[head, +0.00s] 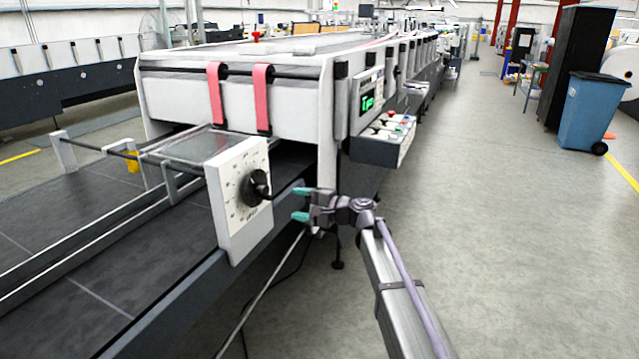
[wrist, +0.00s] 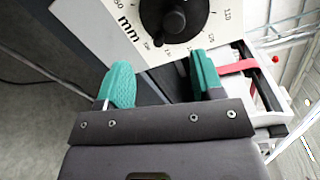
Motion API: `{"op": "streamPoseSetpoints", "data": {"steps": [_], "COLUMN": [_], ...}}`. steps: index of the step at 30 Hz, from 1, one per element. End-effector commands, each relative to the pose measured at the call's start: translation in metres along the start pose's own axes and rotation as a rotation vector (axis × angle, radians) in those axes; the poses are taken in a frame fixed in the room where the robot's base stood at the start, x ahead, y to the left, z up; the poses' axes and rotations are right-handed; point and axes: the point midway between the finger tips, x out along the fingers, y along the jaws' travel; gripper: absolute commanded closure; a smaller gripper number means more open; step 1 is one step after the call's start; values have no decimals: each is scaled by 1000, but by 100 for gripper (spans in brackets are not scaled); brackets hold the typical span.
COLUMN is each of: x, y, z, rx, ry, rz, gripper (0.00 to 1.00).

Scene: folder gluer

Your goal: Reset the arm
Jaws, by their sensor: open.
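My gripper (head: 301,204) is near the middle of the head view, with teal fingertips pointing left toward a white dial panel (head: 226,218). The fingers are apart with nothing between them, as the wrist view also shows (wrist: 160,85). The black dial knob (head: 256,187) on the panel is just left of the fingertips and looks apart from them. In the wrist view the knob (wrist: 174,20) is beyond the fingertips, at the top, over a scale marked mm.
The folder gluer (head: 235,95) with red straps fills the left and runs back. A control box (head: 383,140) with buttons juts out behind my gripper. A blue bin (head: 590,112) and black cabinet (head: 577,65) stand at right. The floor (head: 500,230) right of my arm is clear.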

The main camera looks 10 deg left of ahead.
Motion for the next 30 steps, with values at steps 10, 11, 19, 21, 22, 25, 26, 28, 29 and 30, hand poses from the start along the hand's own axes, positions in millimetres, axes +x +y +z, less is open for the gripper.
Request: {"op": "streamPoseSetpoints", "data": {"steps": [10, 11, 19, 21, 22, 25, 26, 28, 29, 30], "x": [-212, -239, -403, -414, -416, -415, -415, -415, -415, -415], "y": [168, 176, 201, 198, 198, 199, 199, 199, 199, 199], "z": [97, 105, 166, 165, 163, 161, 161, 161, 161, 161], "rx": [-481, -490, -407, -384, -380, -379, -379, -379, -379, -379], "ry": [-56, -54, 41, 63, 68, 69, 69, 69, 69, 69], "rz": [1012, 1100, 1537, 1530, 1529, 1528, 1528, 1528, 1528, 1528], "gripper": [39, 39, 39, 39, 39, 39, 39, 39, 39, 39]}}
